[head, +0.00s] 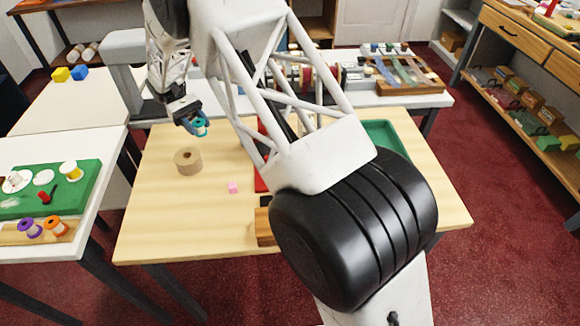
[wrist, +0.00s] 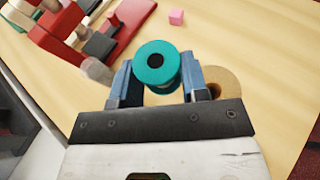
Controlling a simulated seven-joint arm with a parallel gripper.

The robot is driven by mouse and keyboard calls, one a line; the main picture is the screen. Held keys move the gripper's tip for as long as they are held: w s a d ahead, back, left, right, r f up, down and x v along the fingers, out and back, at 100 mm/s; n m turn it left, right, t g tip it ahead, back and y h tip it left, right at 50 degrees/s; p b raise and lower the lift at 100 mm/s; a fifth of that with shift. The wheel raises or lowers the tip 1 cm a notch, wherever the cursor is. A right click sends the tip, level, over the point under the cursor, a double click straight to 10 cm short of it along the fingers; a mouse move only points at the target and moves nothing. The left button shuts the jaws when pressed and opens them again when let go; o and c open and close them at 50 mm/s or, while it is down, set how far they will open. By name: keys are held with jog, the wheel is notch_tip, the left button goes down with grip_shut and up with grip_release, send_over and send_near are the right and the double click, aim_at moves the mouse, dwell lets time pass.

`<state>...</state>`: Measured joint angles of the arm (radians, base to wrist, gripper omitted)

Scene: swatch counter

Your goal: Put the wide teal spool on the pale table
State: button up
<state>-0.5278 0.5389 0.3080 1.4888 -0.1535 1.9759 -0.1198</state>
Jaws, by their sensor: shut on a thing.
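The wide teal spool (head: 201,128) is between the fingers of my gripper (head: 194,123), which is shut on it. In the wrist view the spool (wrist: 146,76) shows its round teal end and dark centre hole, with a blue finger of the gripper (wrist: 158,74) on each side. The spool is held over the back left part of the pale wooden table (head: 155,215); the exact gap below it is hard to judge. The wooden table top also fills much of the wrist view (wrist: 235,40).
A tan cardboard-coloured ring (head: 187,163) stands on the table close to the spool. A pink cube (head: 233,187), a red object (wrist: 122,30) and a green tray (head: 385,132) are also on it. The table's front left is clear. My arm hides much of the right side.

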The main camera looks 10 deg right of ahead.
jog(key=w+d+m+y, duration=0.1)
jog(key=d+m+y, duration=0.3)
jog(key=y, duration=0.1)
jog(key=w+d+r+m+g+y, duration=0.1)
jog(key=d+m+y, duration=0.2)
jog(key=m+y, duration=0.1)
jog(key=w+d+r+m+y, duration=0.1)
jog(key=d+m+y, duration=0.3)
jog(key=m+y, duration=0.1)
jog(key=shift+w+d+g+y, duration=0.25)
jog(key=shift+d+g+y, duration=0.05)
jog(key=shift+d, duration=0.05)
jog(key=w+d+r+m+t+y, duration=0.4)
jog(key=d+m+t, duration=0.2)
jog(key=d, duration=0.2)
jog(key=w+d+r+m+t+y, duration=0.35)
jog(key=d+m+t, duration=0.2)
jog(key=d, duration=0.25)
notch_tip(320, 180, down, 10)
jog(key=shift+w+d, duration=0.3)
jog(key=shift+w, duration=0.1)
jog(key=shift+m, duration=0.25)
jog(key=shift+f, duration=3.1)
jog(key=shift+f, duration=0.1)
jog(key=shift+f, duration=1.8)
jog(key=shift+f, duration=0.1)
